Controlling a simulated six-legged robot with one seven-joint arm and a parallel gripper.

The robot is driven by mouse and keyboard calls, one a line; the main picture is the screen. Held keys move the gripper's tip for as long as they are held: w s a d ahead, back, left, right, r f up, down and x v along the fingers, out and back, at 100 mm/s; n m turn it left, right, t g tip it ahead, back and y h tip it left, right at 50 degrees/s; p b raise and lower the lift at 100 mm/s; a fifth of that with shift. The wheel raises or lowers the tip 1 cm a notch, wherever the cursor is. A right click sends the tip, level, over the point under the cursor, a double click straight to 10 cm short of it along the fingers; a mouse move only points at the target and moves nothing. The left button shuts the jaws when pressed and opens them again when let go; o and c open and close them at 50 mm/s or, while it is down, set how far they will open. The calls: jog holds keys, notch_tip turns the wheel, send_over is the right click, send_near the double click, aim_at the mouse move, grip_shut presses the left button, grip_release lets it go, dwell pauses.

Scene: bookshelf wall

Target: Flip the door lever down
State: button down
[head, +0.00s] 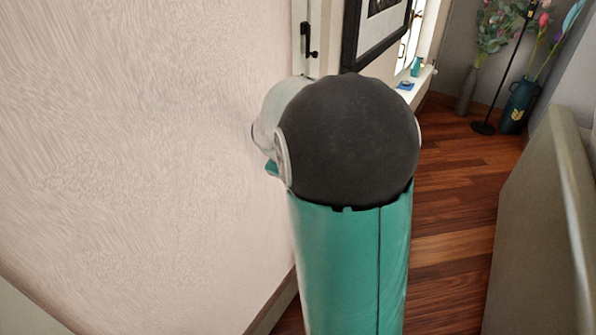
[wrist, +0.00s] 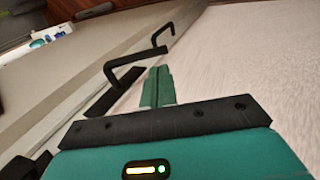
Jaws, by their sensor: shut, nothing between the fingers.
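A black lever handle (wrist: 132,62) on a dark plate (wrist: 115,92) shows in the wrist view, just left of and beyond my fingertips. Its bar reaches across in front of them; I cannot tell whether they touch. A second, smaller black handle (wrist: 163,33) lies farther off along the same pale edge. My gripper (wrist: 157,72) has teal fingers shut together, with nothing between them. In the head view a black handle (head: 307,40) sits on the white frame at the top, and my arm hides most of the gripper.
A pale textured wall (head: 130,150) fills the left of the head view. A framed picture (head: 378,28) hangs beyond my arm. Flower vases (head: 518,105) and a black stand (head: 484,128) are at the back right. A grey-beige panel (head: 540,240) bounds the wooden floor (head: 450,200) at right.

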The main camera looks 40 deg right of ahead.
jog(key=s+a+r, duration=0.2)
jog(key=a+r, duration=0.3)
jog(key=shift+a, duration=0.15)
jog(key=shift+s+r, duration=0.1)
jog(key=shift+s, duration=0.05)
jog(key=s+a+r+m+t+y, duration=0.1)
jog(key=s+a+r+m+y, duration=0.1)
jog(key=s+a, duration=0.7)
jog(key=s+a+r+m+t+y, duration=0.1)
jog(key=s+a+r+m+y, duration=0.1)
jog(key=s+a, duration=0.7)
jog(key=a+r+y, duration=0.1)
jog(key=a, duration=0.1)
jog(key=shift+a+r+t, duration=0.2)
jog(key=shift+a+t, duration=0.1)
jog(key=shift+a, duration=0.1)
